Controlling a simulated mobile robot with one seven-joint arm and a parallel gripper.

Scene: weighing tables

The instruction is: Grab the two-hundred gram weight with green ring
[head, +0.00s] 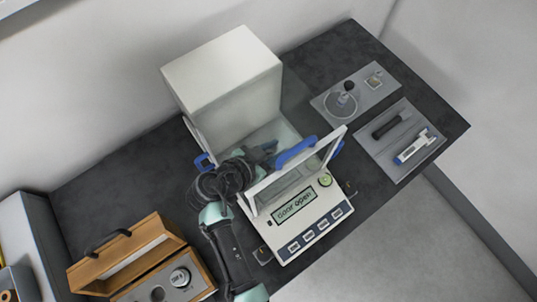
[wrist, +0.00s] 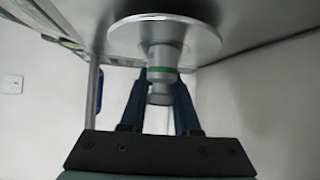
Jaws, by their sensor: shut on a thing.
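The weight with the green ring (wrist: 162,56) is a silvery metal piece with a knob. In the wrist view it sits between the two dark fingers of my gripper (wrist: 160,86), which is shut on it at the knob end. Its wide end is against or very close to a round metal pan (wrist: 120,36); I cannot tell if they touch. In the head view my gripper (head: 268,148) reaches into the chamber of the balance (head: 312,218), behind the tilted clear door, and the weight is hidden there.
The balance's display (head: 295,206) reads "Door Open". Its raised door with a blue handle (head: 296,151) is close to my gripper. An open wooden box (head: 130,250) with another weight (head: 180,277) stands at lower left. Two grey trays (head: 327,97) (head: 380,160) lie at right.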

